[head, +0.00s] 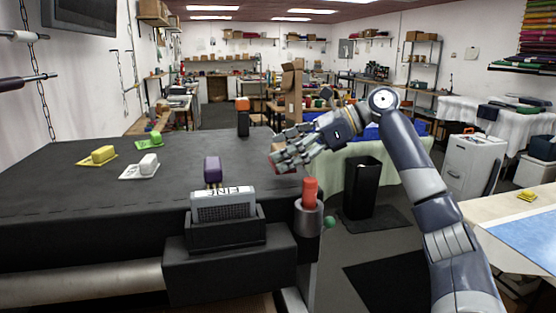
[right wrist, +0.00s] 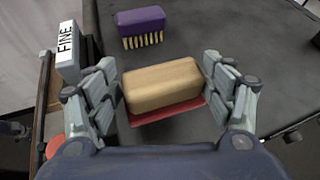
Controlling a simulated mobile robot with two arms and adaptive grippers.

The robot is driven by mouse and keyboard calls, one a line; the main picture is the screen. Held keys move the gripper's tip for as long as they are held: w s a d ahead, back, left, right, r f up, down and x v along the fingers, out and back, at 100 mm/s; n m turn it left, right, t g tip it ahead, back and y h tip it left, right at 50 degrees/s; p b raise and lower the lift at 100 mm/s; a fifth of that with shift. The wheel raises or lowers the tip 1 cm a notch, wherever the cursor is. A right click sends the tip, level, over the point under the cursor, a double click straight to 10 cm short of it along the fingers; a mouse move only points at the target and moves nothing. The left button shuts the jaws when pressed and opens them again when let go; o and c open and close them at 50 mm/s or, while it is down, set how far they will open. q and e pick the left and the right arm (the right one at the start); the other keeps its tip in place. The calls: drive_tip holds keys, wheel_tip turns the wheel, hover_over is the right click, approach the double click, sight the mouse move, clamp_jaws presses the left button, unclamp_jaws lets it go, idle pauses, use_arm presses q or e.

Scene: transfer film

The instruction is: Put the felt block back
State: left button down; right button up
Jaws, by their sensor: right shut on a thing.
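The felt block (right wrist: 162,84) is a pale wooden block with a red layer along its lower side. It sits between the two fingers of my right gripper (right wrist: 165,92) in the right wrist view. In the head view my right gripper (head: 290,152) is over the right part of the dark table, and only a small reddish part of the block (head: 277,149) shows past the fingers. I cannot tell whether the block touches the table. My left gripper is not in view.
A purple brush (head: 212,169) is near a grey block marked FINE (head: 224,205) in a black holder (head: 227,234). A red-topped cylinder (head: 311,190) is at the table's right edge. The table's middle is clear.

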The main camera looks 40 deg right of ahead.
drive_tip(key=shift+w+a, duration=0.2)
drive_tip(key=shift+w+a+f, duration=0.15)
drive_tip(key=shift+f, duration=0.5)
drive_tip(key=shift+w+a+f, duration=0.15)
drive_tip(key=shift+f, duration=1)
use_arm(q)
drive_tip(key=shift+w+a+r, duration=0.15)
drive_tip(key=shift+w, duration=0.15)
use_arm(e)
drive_tip(key=shift+d, duration=0.1)
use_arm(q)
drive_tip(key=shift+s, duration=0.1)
use_arm(e)
drive_tip(key=shift+f, duration=0.15)
drive_tip(key=o, duration=1.7)
